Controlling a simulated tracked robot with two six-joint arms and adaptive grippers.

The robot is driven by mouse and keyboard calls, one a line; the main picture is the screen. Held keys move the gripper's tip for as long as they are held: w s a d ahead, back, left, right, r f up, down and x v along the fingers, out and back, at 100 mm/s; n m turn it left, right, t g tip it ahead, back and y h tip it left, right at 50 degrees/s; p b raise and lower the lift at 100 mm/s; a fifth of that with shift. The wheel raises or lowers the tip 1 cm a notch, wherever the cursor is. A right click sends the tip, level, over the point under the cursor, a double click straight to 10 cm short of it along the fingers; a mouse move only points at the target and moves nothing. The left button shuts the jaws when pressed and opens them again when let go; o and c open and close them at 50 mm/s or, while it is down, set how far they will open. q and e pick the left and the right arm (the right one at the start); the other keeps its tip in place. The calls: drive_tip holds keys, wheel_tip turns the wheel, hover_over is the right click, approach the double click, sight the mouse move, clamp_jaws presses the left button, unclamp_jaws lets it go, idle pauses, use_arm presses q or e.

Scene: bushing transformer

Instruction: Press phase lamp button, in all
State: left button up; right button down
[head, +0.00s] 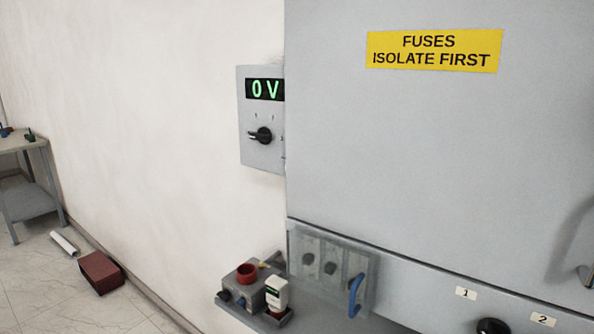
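I cannot single out a phase lamp button in the head view. A large grey cabinet (430,150) fills the right side. Its lower strip carries small white labels, "1" (466,293) and "2" (543,320). A dark round part (493,326) sits below and between them, cut off by the bottom edge, so I cannot tell if it is a button. A grey wall box (261,155) has a green "0 V" display (265,89) and a black rotary knob (262,135). Neither of my grippers is in view.
A clear cover with a blue handle (355,295) is on the cabinet's lower front. A dark red box (101,272) and white roll (65,243) lie on the floor.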

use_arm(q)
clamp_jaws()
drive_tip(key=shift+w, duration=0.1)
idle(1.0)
